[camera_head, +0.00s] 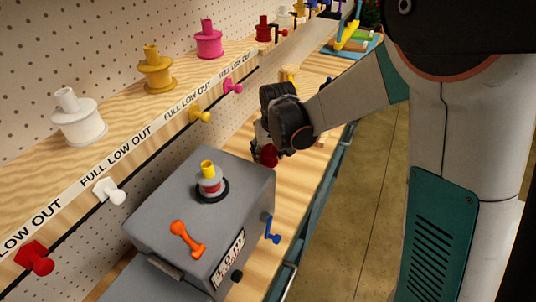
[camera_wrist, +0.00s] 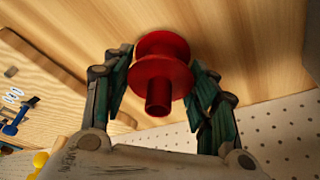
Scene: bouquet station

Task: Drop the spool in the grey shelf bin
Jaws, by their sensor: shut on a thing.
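My gripper (camera_head: 262,146) is shut on a red spool (camera_wrist: 160,72), with a finger on each side of it in the wrist view. The spool (camera_head: 268,156) also shows as a small red patch under the gripper in the head view, mostly hidden by the fingers. The gripper is beyond the far right corner of a grey box, over the wooden bench (camera_head: 262,205). I cannot make out a grey shelf bin for certain in either view.
The grey box (camera_head: 150,222) has an orange lever (camera_head: 187,240) and a yellow-topped post (camera_head: 209,178). White (camera_head: 78,120), gold (camera_head: 155,72) and pink (camera_head: 208,42) spools stand on the left shelf. Coloured knobs, including a yellow one (camera_head: 200,115), stick out of its front edge.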

